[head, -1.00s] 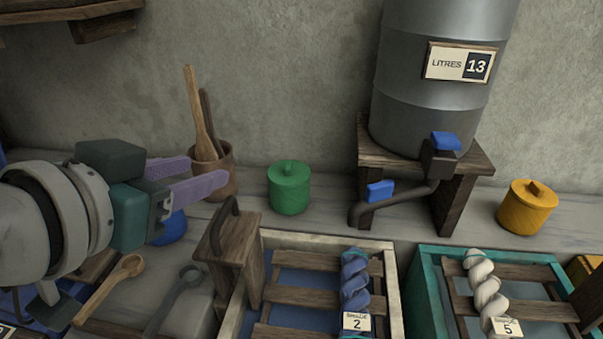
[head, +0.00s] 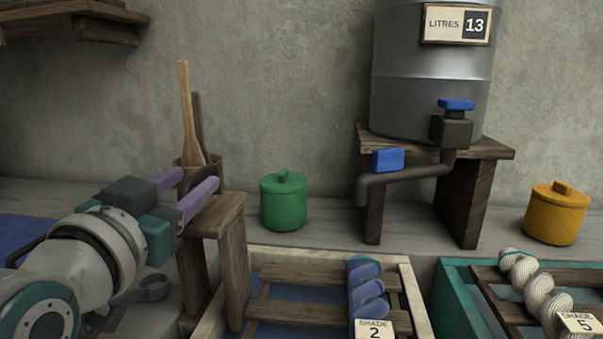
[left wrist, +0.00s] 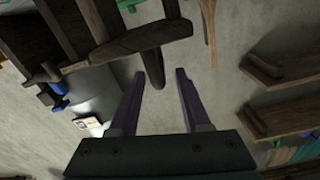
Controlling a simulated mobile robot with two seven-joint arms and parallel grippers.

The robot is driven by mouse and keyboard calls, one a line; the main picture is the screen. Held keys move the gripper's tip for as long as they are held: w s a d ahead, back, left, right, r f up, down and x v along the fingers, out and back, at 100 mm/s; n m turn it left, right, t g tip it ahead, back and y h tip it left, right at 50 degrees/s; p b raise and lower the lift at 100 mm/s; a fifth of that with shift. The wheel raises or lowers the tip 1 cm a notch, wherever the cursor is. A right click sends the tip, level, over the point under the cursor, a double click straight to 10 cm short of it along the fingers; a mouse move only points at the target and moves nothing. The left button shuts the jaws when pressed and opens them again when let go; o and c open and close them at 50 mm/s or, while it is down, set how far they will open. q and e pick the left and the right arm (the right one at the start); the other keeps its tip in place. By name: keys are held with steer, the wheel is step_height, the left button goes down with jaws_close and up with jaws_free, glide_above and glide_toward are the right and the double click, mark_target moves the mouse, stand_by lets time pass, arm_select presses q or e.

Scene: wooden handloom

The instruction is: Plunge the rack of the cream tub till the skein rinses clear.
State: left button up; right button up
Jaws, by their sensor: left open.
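The cream tub (head: 412,287) stands at the bottom centre of the head view and runs out of the frame. Its slatted wooden rack (head: 308,276) bears a twisted blue skein (head: 364,285) behind a "Shade 2" card (head: 374,329). Bluish liquid shows between the slats. A wooden post frame (head: 232,250) rises at the tub's left side. My left gripper (head: 196,184) is open at the top left of this frame. In the left wrist view a dark rounded bar (left wrist: 152,68) ends between the open fingertips; contact cannot be told. My right gripper is out of view.
A teal tub (head: 450,290) with a white skein (head: 535,280) is at right. Wooden utensils (head: 190,110) stand behind my gripper.

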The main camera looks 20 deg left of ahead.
mark_target(214, 164)
arm_select(q)
steer(key=b+x, duration=0.1)
steer(key=x, duration=0.4)
steer(key=shift+w+a, duration=0.1)
steer(key=shift+w, duration=0.3)
steer(key=shift+c, duration=0.4)
jaws_close()
stand_by(0.6)
